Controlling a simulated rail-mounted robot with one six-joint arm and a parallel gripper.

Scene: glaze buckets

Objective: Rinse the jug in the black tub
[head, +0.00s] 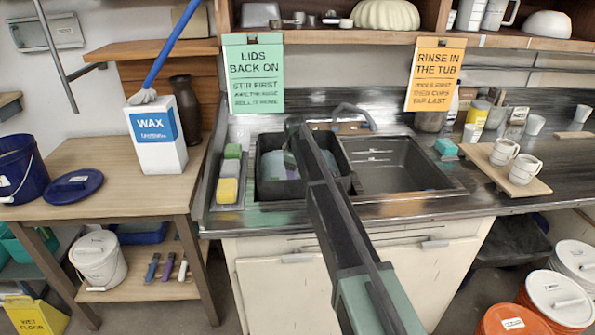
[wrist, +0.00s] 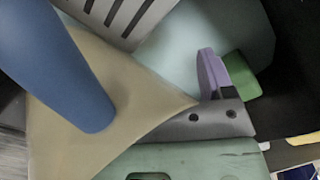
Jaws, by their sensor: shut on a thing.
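The black tub (head: 261,187) stands in the left basin of the steel sink, with pale bluish water in it. My gripper (wrist: 222,97) is down at the tub, and my arm hides its end in the head view. In the wrist view a purple piece (wrist: 207,72) and a green block (wrist: 240,76) show at its tip. A beige surface (wrist: 140,95) with a thick blue bar (wrist: 62,60) over it tapers towards my gripper. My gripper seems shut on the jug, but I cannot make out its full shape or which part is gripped.
Sponges (head: 229,180) sit in a tray left of the tub. The right basin (head: 400,165) looks empty. White cups (head: 524,168) stand on a board at the right. A faucet (head: 355,110) rises behind the basins. A wax box (head: 155,135) stands on the left table.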

